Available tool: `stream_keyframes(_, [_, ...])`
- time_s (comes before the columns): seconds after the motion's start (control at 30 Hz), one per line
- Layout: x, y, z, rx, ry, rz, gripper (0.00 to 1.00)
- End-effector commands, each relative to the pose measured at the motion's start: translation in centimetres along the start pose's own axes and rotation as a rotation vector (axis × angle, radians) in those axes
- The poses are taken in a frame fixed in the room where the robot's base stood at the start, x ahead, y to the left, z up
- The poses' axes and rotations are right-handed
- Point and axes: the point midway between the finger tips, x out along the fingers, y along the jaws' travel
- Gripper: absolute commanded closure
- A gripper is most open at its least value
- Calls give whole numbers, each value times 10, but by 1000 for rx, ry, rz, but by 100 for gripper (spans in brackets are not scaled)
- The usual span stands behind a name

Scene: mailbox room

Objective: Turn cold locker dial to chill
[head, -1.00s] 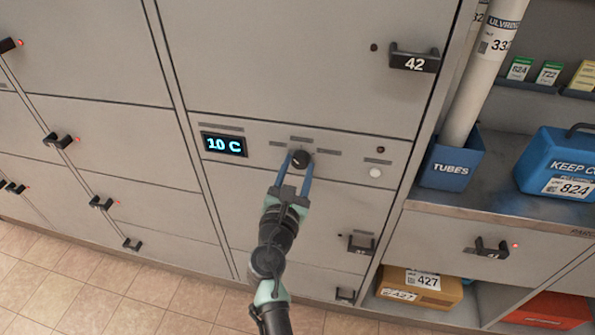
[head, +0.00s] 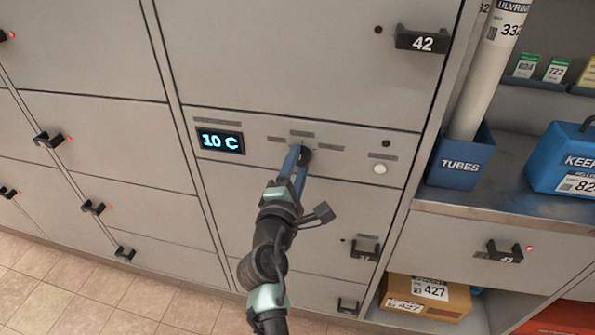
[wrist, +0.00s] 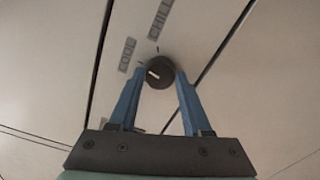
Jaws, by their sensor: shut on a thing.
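The black round dial (head: 306,156) sits on the panel of the cold locker, with small labels around it. In the wrist view the dial (wrist: 160,72) has a short white mark on its left part, towards the COOL label (wrist: 127,55). The CHILL label (wrist: 159,20) lies further up. My gripper (wrist: 161,76) is shut on the dial, with one blue finger on each side of it. In the head view my gripper (head: 299,155) covers part of the dial. The display (head: 220,141) reads 10 C.
A white button (head: 380,169) and a dark indicator are right of the dial. Locker 42's handle (head: 421,40) juts out above. A blue TUBES bin (head: 460,160) and a blue cooler (head: 565,155) stand on the shelf at right. Tiled floor shows at lower left.

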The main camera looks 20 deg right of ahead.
Motion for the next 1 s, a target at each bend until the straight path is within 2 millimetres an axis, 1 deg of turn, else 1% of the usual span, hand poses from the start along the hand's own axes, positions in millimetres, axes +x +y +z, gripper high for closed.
stream_keyframes(0.03, [0, -3, -2, 45, 1, 0, 100])
stream_keyframes(0.6, [0, -3, -2, 573, 0, 0, 100])
stream_keyframes(0.8, [0, -3, -1, 716, 0, -1, 100])
stream_keyframes(1.0, [0, -2, -1, 812, 0, -1, 100])
